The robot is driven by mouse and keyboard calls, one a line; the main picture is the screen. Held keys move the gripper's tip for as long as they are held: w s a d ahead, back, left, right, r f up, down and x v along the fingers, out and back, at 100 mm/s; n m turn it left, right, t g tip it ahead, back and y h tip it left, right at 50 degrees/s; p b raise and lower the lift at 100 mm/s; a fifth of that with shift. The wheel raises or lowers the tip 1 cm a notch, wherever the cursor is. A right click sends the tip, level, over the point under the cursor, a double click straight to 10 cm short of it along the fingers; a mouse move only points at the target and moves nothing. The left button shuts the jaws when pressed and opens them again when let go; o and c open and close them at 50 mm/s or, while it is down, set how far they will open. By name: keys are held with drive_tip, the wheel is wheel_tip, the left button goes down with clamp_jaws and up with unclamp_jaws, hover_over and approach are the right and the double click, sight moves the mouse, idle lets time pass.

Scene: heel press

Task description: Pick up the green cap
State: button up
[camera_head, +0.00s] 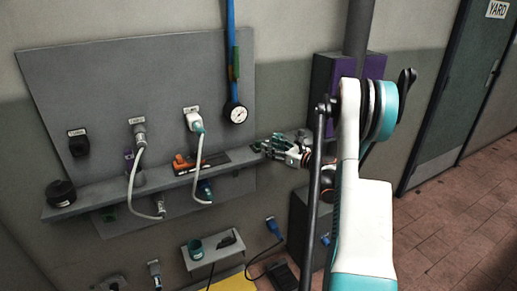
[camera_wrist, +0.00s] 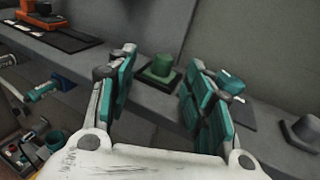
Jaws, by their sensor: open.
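The green cap (camera_wrist: 161,67) sits on a dark square base on the grey shelf. In the wrist view it lies between my two teal-padded fingers, a little beyond them and apart from both. My gripper (camera_head: 275,147) is open and empty at the right end of the shelf in the head view. It also shows in the wrist view (camera_wrist: 162,82).
The grey shelf (camera_head: 112,192) runs along the wall panel. An orange tool (camera_head: 183,162) lies on a dark mat left of my gripper. A gauge (camera_head: 236,113) hangs above. Cables (camera_head: 197,160) loop over the shelf. A dark fitting (camera_wrist: 302,131) stands right of my fingers.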

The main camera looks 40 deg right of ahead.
sight(261, 142)
drive_tip(key=w, duration=0.3)
drive_tip(key=shift+a+f, duration=0.1)
drive_tip(key=shift+a, duration=0.1)
drive_tip(key=shift+w+a+f+b, duration=0.1)
drive_tip(key=shift+w+b, duration=0.6)
drive_tip(key=shift+w, duration=0.65)
drive_tip(key=shift+w+f+b, duration=0.1)
drive_tip(key=shift+w+b, duration=0.55)
drive_tip(key=shift+w, duration=0.65)
drive_tip(key=shift+s, duration=0.1)
clamp_jaws()
